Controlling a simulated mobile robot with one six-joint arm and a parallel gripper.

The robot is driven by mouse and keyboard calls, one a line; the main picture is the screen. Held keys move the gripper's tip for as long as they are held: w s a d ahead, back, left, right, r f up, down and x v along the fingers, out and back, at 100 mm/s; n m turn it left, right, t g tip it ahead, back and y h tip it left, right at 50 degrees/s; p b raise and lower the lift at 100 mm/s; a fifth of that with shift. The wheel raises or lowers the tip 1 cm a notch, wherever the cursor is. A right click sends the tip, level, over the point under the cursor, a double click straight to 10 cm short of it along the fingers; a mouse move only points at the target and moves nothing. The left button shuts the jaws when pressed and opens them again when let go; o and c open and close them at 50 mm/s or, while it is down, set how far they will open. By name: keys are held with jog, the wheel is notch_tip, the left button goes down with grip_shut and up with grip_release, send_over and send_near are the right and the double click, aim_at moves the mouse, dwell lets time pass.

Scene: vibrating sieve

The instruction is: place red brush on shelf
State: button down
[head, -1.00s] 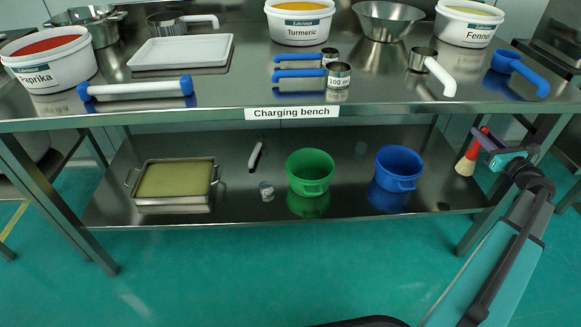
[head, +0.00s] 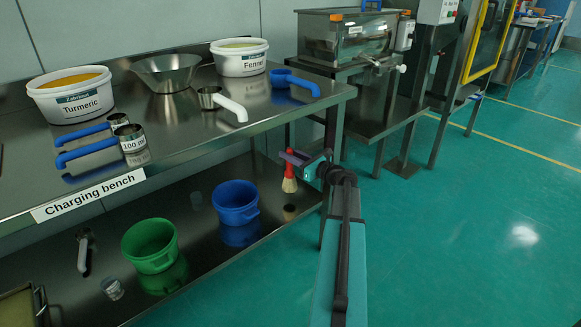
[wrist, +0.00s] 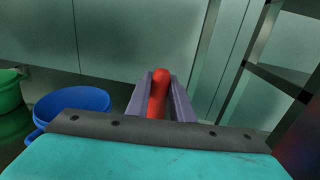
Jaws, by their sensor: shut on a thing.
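The red brush (head: 289,172) has a red handle and pale bristles that point down. My gripper (head: 292,158) is shut on its red handle and holds it upright near the right end of the lower shelf (head: 210,258). In the wrist view, the red handle (wrist: 158,92) sits between the two purple fingers of my gripper (wrist: 160,98). The bristles are hidden there. In the head view, the brush shows in front of the shelf's right end; I cannot tell whether the bristles touch the shelf.
A blue bucket (head: 236,203) and a green bucket (head: 150,246) stand on the lower shelf, left of the brush. The bench top (head: 190,130) lies above, with tubs and scoops. A bench leg (head: 335,135) is close by my gripper. Open floor (head: 470,230) lies right.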

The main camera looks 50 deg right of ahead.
aim_at(292, 166)
jog(key=shift+f+b, duration=1.2)
jog(key=shift+f, duration=1.4)
jog(key=c, duration=1.6)
grip_release()
jog(key=shift+o, duration=0.2)
jog(key=shift+s+r+p, duration=0.25)
jog(key=shift+s+p, duration=0.15)
jog(key=shift+s, duration=0.25)
jog(key=s+p, duration=0.4)
jog(key=s, duration=0.6)
jog(key=shift+s+d+f, duration=0.15)
jog(key=shift+s+d, duration=0.2)
